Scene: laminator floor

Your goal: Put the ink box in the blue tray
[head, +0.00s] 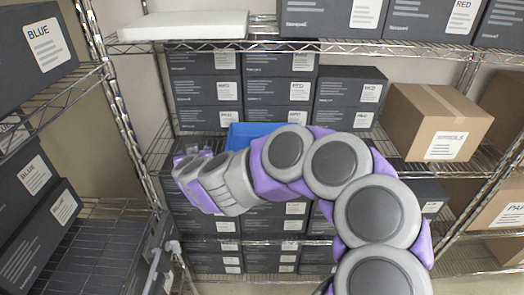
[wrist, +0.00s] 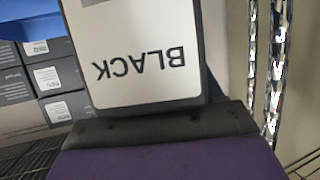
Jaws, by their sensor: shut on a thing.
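A dark ink box with a white label reading BLACK (wrist: 145,60), upside down in the wrist view, fills the middle of that view. My gripper (wrist: 160,128) is shut on it. In the head view my gripper (head: 190,172) reaches left in front of the shelf rack, and the held box is mostly hidden or cannot be made out. The blue tray (head: 250,131) stands on the middle shelf, just behind and right of my gripper, partly hidden by my arm. A blue part of it also shows at the upper left of the wrist view (wrist: 28,24).
Stacked dark boxes (head: 280,90) fill the shelf behind the tray. A cardboard box (head: 435,122) stands to the right. A metal shelf post (head: 130,100) is close on the left, and a left rack holds boxes labelled BLUE (head: 38,45). A white slab (head: 185,25) lies on the upper shelf.

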